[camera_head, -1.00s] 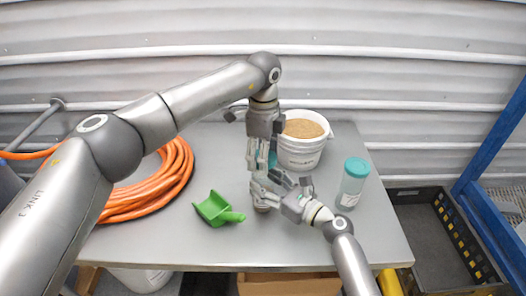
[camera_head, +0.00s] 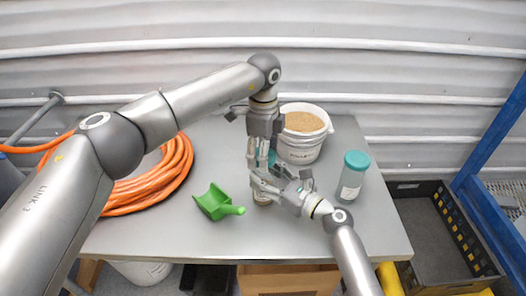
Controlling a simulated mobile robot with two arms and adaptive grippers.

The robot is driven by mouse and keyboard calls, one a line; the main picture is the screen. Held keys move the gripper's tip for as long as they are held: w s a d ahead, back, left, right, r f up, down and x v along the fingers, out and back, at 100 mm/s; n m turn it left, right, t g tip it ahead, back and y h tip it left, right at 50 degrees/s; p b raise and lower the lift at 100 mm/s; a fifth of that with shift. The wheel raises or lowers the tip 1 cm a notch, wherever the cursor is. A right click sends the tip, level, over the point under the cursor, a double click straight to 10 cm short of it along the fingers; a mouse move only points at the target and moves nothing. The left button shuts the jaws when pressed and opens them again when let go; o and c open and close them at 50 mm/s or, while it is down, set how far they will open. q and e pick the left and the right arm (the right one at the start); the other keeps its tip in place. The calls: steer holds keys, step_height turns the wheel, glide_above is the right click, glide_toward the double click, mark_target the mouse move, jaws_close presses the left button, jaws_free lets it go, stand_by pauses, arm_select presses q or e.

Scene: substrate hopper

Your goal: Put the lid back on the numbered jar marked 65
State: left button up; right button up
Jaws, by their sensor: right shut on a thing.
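A jar (camera_head: 262,200) stands near the table's middle, mostly hidden by my grippers; only its lower part shows. My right gripper (camera_head: 260,183) reaches in from the lower right and is shut on this jar. My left gripper (camera_head: 257,163) points down from above, just over the right one. A bit of teal, perhaps a lid (camera_head: 272,158), shows beside its fingers; I cannot tell whether they hold it. A second jar (camera_head: 350,187) with a teal lid (camera_head: 357,160) stands upright at the right. No jar number is readable.
A white bucket (camera_head: 301,152) of grainy brown material stands behind my grippers. A green scoop (camera_head: 214,203) lies left of the held jar, and an orange hose coil (camera_head: 160,185) lies farther left. The grey table (camera_head: 215,240) is clear in front. A black crate (camera_head: 425,245) is at the right.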

arm_select(q)
steer(key=shift+f, duration=0.6)
